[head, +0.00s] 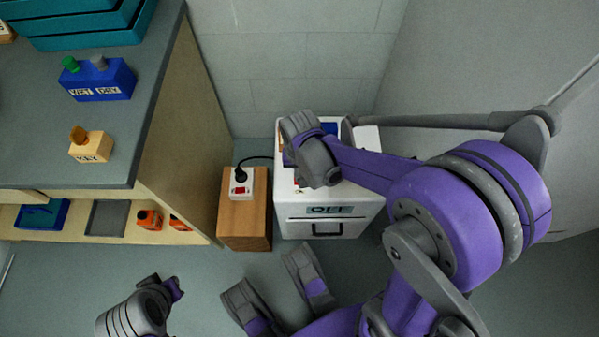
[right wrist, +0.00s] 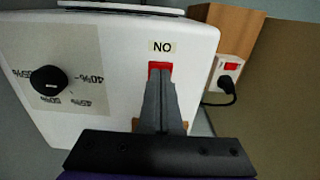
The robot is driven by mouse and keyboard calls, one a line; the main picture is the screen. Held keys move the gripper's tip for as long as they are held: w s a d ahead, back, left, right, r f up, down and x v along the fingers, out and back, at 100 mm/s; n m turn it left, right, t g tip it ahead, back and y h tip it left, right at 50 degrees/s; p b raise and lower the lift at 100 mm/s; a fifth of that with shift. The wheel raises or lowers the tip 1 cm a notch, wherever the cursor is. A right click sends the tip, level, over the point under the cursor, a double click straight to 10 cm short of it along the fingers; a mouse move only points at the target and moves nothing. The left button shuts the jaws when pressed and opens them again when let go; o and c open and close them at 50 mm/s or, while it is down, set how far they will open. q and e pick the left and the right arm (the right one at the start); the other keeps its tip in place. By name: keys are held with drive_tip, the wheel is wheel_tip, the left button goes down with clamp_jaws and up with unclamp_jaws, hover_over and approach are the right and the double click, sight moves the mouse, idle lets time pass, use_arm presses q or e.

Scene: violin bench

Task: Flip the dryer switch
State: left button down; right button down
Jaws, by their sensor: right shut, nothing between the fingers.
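The dryer is a white box (head: 360,206) with a dark handle and a plate reading OFF on its front. In the right wrist view its white panel (right wrist: 118,45) carries a red switch (right wrist: 160,68) beside an upside-down ON label (right wrist: 162,46). My right gripper (right wrist: 160,86) is shut and empty, its tips at the lower edge of the switch, partly hiding it; I cannot tell if they touch. In the head view my right gripper (head: 304,180) is over the dryer's top. My left gripper (head: 176,288) is low at the bottom left, away from the dryer; its fingers are unclear.
A black dial (right wrist: 49,80) with percent marks sits on the panel. A wooden block (head: 245,225) with a socket box (head: 241,184), red switch and black plug stands left of the dryer. The bench (head: 30,150) at left holds a blue WET/DRY box (head: 98,80) and a KEY block (head: 90,147).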

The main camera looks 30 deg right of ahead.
drive_tip(key=shift+r+p, duration=2.8)
drive_tip(key=shift+r, duration=0.7)
